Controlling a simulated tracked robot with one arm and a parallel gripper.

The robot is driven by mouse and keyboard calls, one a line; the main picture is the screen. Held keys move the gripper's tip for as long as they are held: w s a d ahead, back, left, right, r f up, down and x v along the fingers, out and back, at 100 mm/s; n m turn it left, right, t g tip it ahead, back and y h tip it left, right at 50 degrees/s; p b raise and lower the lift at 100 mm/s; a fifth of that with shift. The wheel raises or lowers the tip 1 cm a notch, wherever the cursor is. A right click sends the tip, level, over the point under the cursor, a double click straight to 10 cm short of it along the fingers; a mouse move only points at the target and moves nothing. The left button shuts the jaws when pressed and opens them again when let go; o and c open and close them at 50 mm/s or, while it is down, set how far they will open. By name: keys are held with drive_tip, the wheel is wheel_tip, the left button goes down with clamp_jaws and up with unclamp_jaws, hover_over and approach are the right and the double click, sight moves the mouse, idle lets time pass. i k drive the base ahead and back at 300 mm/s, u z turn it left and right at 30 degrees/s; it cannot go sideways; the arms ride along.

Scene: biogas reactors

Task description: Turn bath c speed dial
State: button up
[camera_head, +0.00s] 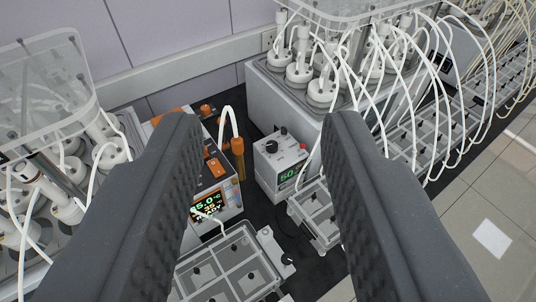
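My gripper (262,135) is open, with its two dark ridged fingers wide apart and nothing between them. Between the fingertips and beyond them stands a small white control box (284,163) with a black dial (272,146) on its top and a green lit display on its front. To its left is a grey and orange unit (213,178) with a lit display of green and orange figures; the left finger hides part of it. I cannot read a label that tells which one belongs to bath c. The fingers touch neither unit.
White baths with several tubed bottles stand at the left (60,110) and back right (285,105). Many thin white tubes (440,90) loop at the right. Grey divided trays (225,270) lie in front. Tiled floor shows at lower right.

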sight(271, 146)
drive_tip(key=u, duration=2.3)
drive_tip(key=k, duration=0.95)
drive_tip(key=z, duration=1.55)
drive_tip(key=i, duration=1)
